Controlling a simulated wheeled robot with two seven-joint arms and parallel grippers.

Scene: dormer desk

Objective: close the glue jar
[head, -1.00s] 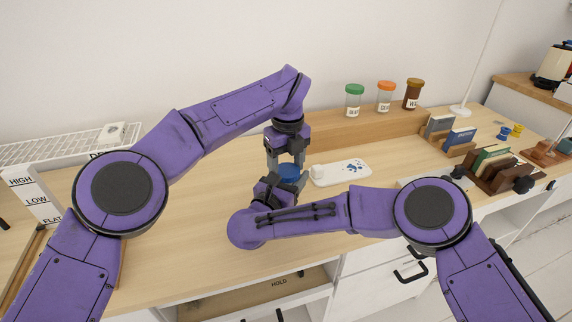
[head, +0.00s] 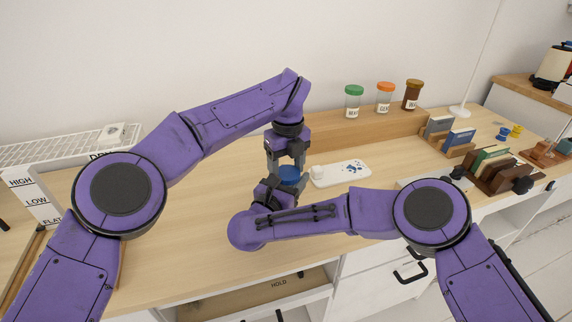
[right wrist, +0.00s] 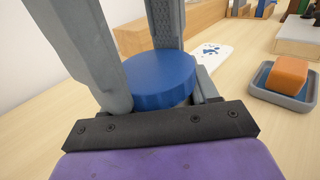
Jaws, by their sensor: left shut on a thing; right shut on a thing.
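The glue jar's round blue lid (head: 289,174) shows between my two grippers over the desk; it is large in the right wrist view (right wrist: 158,78). My left gripper (head: 287,164) points down from above, shut on the lid with a grey finger on either side. My right gripper (head: 283,187) comes in low from the front, shut on the jar body under the lid. Only a small pale part of the jar body (right wrist: 182,103) shows below the lid; the rest is hidden. The lid sits over the jar and looks about level. I cannot tell how tightly it is seated.
A white tray with blue spots (head: 341,173) lies just right of the jar. Lidded jars (head: 354,102) stand on a wooden ledge behind. Card and book holders (head: 492,166) are at the right. An orange block sits in a grey dish (right wrist: 286,80). Desk left of the jar is clear.

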